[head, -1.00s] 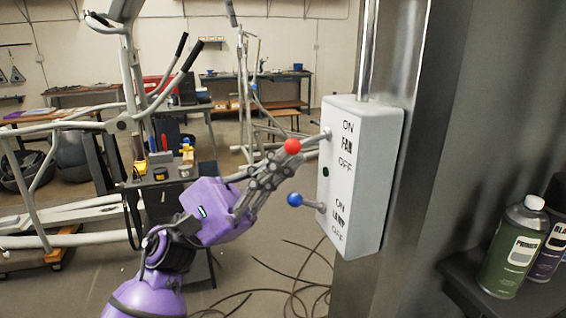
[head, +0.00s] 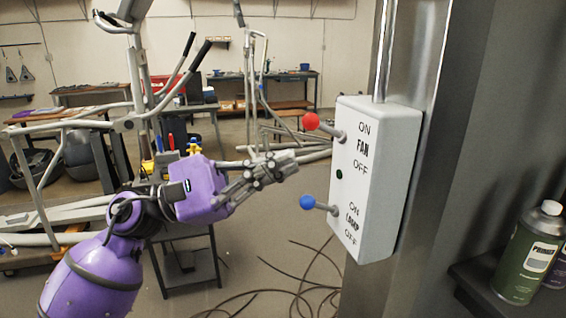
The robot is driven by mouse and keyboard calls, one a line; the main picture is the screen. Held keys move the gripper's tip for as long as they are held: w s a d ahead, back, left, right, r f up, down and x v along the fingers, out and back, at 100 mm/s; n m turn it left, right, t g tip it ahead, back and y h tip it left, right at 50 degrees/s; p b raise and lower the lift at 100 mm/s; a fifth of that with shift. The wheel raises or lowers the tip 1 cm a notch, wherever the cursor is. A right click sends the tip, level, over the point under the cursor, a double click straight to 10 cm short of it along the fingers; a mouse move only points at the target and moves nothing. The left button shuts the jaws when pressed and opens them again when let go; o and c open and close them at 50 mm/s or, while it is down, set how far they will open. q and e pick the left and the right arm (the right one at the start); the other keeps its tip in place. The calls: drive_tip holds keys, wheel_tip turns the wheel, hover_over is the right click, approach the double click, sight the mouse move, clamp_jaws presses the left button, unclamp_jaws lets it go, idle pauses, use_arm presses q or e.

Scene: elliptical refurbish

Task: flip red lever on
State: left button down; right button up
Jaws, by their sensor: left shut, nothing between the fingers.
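The red lever (head: 312,121) sticks out from the left face of a white switch box (head: 385,185) on a metal post. Its ball end tilts upward, near the ON mark of the FAN label. My left gripper (head: 290,163) is shut and empty, left of the box, below the red ball and apart from it. The blue lever (head: 308,202) sits lower on the same face, at the LAMP label, below my gripper. My right gripper is not in view.
Green (head: 528,255) and dark spray cans stand on a shelf at the lower right. A small cart (head: 185,255) and exercise machine frames stand behind my left arm. Black cables (head: 290,285) lie on the floor below the box.

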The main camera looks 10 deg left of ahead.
use_arm(q)
drive_tip(key=r+b+v, duration=0.2)
drive_tip(key=v, duration=0.7)
drive_tip(key=shift+s+a, duration=0.3)
drive_tip(key=shift+a, duration=0.35)
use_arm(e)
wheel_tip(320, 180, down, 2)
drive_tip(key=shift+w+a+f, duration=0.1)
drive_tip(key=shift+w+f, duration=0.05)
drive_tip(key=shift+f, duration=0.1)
